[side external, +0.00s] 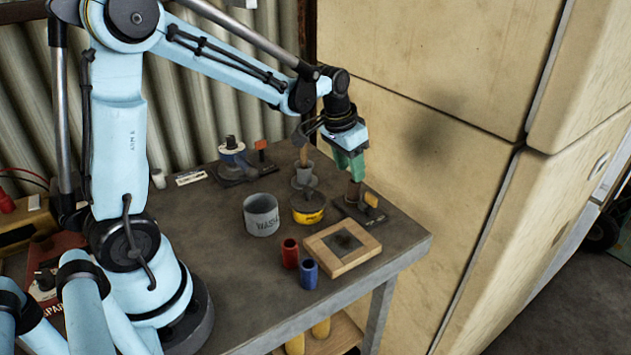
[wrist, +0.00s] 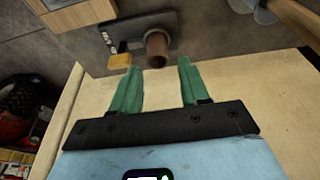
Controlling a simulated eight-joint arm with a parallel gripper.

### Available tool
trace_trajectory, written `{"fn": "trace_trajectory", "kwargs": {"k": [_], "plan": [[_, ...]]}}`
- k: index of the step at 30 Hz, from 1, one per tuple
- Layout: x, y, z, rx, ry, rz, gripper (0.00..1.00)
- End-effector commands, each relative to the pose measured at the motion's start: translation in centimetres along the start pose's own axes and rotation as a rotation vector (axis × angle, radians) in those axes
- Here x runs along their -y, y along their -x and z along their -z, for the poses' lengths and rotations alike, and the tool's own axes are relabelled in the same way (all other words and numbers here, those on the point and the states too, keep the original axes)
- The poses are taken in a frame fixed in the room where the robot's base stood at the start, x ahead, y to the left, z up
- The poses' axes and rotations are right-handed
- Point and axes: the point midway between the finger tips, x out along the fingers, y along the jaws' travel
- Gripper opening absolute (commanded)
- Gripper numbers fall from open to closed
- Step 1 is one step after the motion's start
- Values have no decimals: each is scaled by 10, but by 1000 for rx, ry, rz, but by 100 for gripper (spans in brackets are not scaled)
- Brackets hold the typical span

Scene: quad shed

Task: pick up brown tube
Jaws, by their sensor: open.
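The brown tube (wrist: 157,50) stands on a dark base plate (wrist: 165,22) in the wrist view, just beyond and between my fingertips. In the side view the tube (side external: 353,191) shows on the same plate, near the table's far right side. My gripper (wrist: 158,68) has two green fingers, spread apart with nothing between them. In the side view my gripper (side external: 351,168) is above and close to the tube, pointing down. Whether a finger touches the tube cannot be told.
A yellow-orange block (side external: 371,199) sits on the plate beside the tube. A wooden frame (side external: 342,246), red tube (side external: 290,252), blue tube (side external: 309,274), yellow-banded tin (side external: 307,208) and grey can (side external: 261,214) stand nearby. A tall cream cabinet (side external: 420,100) is close behind.

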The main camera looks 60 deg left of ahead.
Motion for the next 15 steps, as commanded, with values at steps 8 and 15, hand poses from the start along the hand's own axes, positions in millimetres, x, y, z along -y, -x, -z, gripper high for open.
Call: {"fn": "trace_trajectory", "kwargs": {"k": [8,15], "plan": [[-3,-24,2,0,-1,0,45],[-3,-49,2,0,1,0,45]]}}
